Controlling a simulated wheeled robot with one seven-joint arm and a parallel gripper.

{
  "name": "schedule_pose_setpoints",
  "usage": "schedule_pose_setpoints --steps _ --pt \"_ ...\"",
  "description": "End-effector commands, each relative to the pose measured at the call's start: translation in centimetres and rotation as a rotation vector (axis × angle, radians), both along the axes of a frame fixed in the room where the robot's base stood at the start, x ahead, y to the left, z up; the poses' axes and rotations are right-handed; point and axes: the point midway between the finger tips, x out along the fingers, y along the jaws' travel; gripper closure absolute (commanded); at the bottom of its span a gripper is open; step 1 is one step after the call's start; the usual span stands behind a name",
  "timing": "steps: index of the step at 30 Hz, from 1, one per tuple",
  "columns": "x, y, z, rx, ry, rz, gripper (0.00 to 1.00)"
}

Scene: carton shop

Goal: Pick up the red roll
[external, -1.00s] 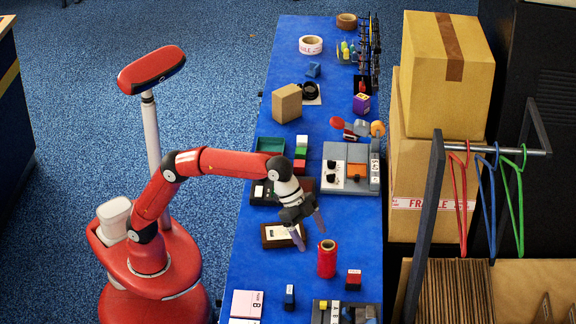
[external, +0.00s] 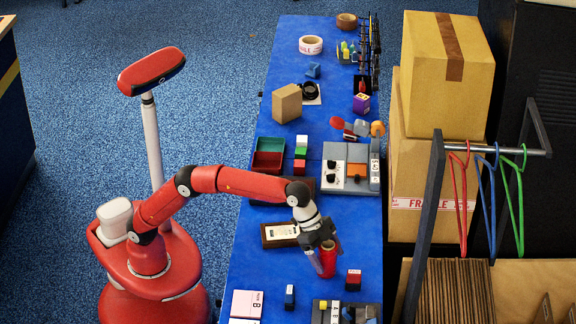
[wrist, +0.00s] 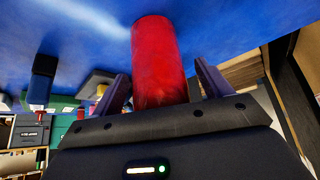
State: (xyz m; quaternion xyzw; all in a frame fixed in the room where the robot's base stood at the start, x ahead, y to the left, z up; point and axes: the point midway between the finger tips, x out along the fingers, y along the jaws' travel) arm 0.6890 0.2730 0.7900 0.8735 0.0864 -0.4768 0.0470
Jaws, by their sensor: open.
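The red roll (external: 328,264) stands upright on the blue table, toward its near end. It fills the middle of the wrist view (wrist: 157,60). My gripper (external: 325,262) is at the roll, with its fingers pointing down. In the wrist view my gripper (wrist: 163,88) is open, with one finger on each side of the roll. The fingers look apart from the roll's sides.
A dark-framed box (external: 281,235) lies just left of the roll. A small red and black block (external: 353,280) and a blue block (external: 289,296) stand nearer. A grey tray (external: 318,314) sits at the near edge. A grey machine (external: 346,152) stands farther back.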

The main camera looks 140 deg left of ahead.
Motion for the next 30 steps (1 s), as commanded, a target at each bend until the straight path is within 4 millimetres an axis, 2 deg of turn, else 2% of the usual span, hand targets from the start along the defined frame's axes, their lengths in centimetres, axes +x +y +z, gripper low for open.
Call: schedule_pose_setpoints --steps 2,13,23,26,30 --pt "0.0 0.0 0.0 0.0 0.0 0.0 0.28" --pt "0.0 0.0 0.0 0.0 0.001 0.0 0.76" --pt "0.0 0.0 0.6 0.0 -0.002 0.0 0.78" --pt "0.0 0.0 1.5 0.0 -0.002 0.0 0.78" --pt "0.1 0.1 4.3 0.002 -0.004 0.0 0.78"
